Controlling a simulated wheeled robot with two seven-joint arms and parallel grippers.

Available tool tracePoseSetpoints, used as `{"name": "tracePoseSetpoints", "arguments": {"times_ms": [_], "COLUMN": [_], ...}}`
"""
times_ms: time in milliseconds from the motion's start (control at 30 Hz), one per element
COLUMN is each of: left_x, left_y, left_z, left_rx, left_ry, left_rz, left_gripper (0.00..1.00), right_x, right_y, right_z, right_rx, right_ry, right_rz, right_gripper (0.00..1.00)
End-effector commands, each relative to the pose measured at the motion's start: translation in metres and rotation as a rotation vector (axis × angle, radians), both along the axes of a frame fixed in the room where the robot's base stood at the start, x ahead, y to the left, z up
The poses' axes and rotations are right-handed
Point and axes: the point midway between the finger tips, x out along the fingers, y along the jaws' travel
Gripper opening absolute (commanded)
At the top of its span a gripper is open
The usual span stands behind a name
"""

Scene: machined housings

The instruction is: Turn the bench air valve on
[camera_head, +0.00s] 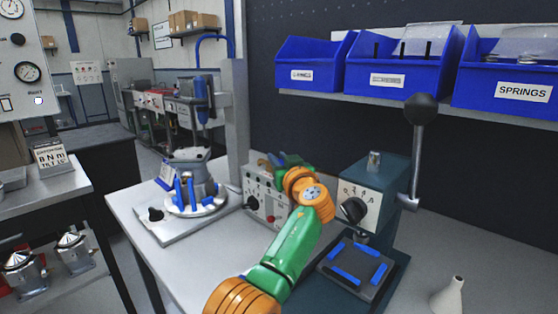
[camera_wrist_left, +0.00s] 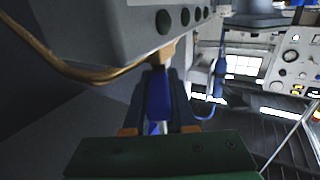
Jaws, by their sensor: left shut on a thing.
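The air valve's blue lever (camera_wrist_left: 158,96) shows in the left wrist view, below a brass fitting (camera_wrist_left: 161,52) at the lower edge of a grey box. My left gripper (camera_wrist_left: 160,95) is shut on the blue lever, with one dark finger on each side of it. In the head view my left gripper (camera_head: 284,163) is beside the grey control box (camera_head: 266,192) on the bench, at the end of my green and orange arm. The arm and gripper hide most of the valve there. My right gripper is not in view.
A grey fixture with blue clamps (camera_head: 193,192) stands left of the control box. A dark press with a lever (camera_head: 414,150) stands to the right, with a blue-edged plate (camera_head: 355,268) in front. Blue bins (camera_head: 400,68) sit on a shelf above. A brass-coloured pipe (camera_wrist_left: 75,72) runs near my left gripper.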

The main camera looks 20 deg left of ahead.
Motion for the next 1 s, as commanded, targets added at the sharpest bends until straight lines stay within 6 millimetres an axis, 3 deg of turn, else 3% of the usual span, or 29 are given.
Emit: {"name": "tracePoseSetpoints", "arguments": {"times_ms": [200,233,333,667,833,1000], "left_x": [0.0,0.0,0.0,0.0,0.001,-0.019], "left_y": [0.0,0.0,0.0,0.0,0.001,-0.007], "left_z": [0.002,0.002,0.002,0.004,0.033,0.048], "left_rx": [0.002,0.002,0.002,0.001,0.002,-0.004], "left_ry": [-0.004,-0.004,-0.004,-0.003,-0.005,-0.012], "left_rz": [-0.001,-0.001,-0.001,-0.001,0.0,-0.002], "left_gripper": [0.0,0.29,0.54,0.54,0.54,0.54], "right_x": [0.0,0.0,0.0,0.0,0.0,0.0], "right_y": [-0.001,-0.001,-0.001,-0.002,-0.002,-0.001], "right_z": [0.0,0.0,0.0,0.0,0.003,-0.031], "right_rx": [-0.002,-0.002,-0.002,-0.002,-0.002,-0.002], "right_ry": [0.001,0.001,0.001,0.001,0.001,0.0], "right_rz": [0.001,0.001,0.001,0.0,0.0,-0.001], "right_gripper": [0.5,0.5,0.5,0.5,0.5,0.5]}}
